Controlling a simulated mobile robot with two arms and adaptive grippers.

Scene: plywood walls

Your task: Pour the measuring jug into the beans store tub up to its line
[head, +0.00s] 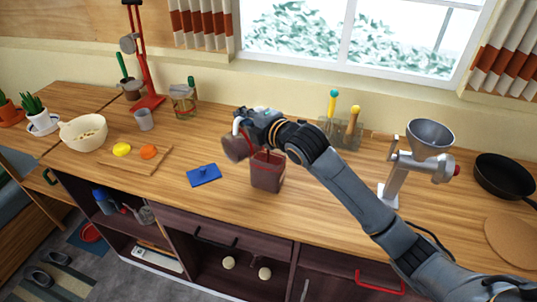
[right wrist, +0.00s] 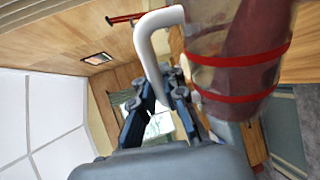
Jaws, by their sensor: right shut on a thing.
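My right gripper (head: 250,117) is shut on the white handle of the measuring jug (head: 236,149). The jug is tilted, just left of and above the tub's top. In the right wrist view the clear jug (right wrist: 232,72) has red bands and brownish-red contents, and its handle (right wrist: 150,45) lies between my fingers. The beans store tub (head: 267,178) stands upright on the worktop, looking dark reddish-brown, with red marks near its top. The jug and gripper partly cover its top, so I cannot tell the level against the line. My left gripper is not in view.
A blue lid (head: 204,175) lies left of the tub. A cutting board (head: 135,163) with orange and yellow items and a bowl (head: 83,132) are further left. A utensil holder (head: 341,133) stands behind, and a grinder (head: 391,180) and black pan (head: 503,175) to the right.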

